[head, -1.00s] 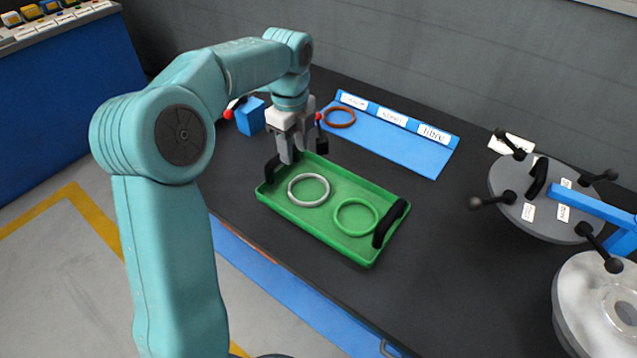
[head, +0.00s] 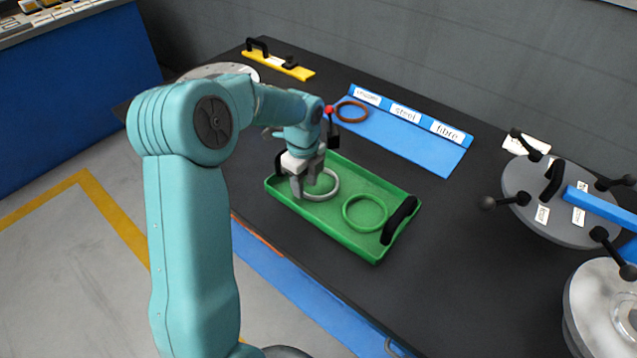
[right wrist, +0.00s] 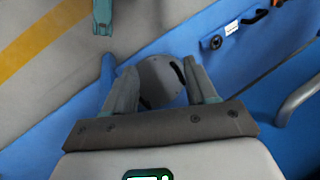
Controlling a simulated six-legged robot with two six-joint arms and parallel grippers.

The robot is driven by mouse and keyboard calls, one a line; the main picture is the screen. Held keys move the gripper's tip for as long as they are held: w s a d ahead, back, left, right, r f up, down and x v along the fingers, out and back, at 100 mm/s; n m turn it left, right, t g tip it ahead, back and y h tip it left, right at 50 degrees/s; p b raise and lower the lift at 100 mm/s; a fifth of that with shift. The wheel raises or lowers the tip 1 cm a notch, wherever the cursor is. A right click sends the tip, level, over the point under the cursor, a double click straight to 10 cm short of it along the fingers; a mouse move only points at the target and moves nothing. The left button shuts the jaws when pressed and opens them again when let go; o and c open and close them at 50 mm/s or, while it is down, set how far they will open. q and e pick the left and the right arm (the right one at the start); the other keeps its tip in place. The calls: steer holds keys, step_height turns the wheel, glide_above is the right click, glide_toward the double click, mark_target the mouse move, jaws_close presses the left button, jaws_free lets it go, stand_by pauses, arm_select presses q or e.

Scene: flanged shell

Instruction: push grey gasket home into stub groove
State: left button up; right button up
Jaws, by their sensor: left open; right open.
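The grey gasket (head: 334,184) is a pale ring lying in the green tray (head: 335,238), partly hidden by my left gripper. My left gripper (head: 309,188) is open, pointing down at the gasket's left side. Whether its fingers touch the ring or straddle it, I cannot tell. A pale round shell with a flange (head: 590,305) is cut off at the lower right edge of the head view; I cannot make out a groove on it. My right gripper (right wrist: 162,78) is open and empty in the right wrist view and out of the head view.
A green ring (head: 347,220) lies in the same tray, beside its black handle (head: 398,220). A brown ring (head: 352,119) is on a blue labelled board (head: 415,150). A grey disc with black knobs (head: 520,185) stands right. A yellow bar (head: 300,71) lies behind. The table's middle is clear.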

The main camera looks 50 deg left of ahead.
arm_select(q)
step_height(320, 180, down, 2)
steer(key=shift+s+f, duration=0.1)
steer(key=shift+s, duration=0.05)
steer(key=shift+f, duration=0.2)
steer(key=shift+r, duration=0.1)
jaws_close()
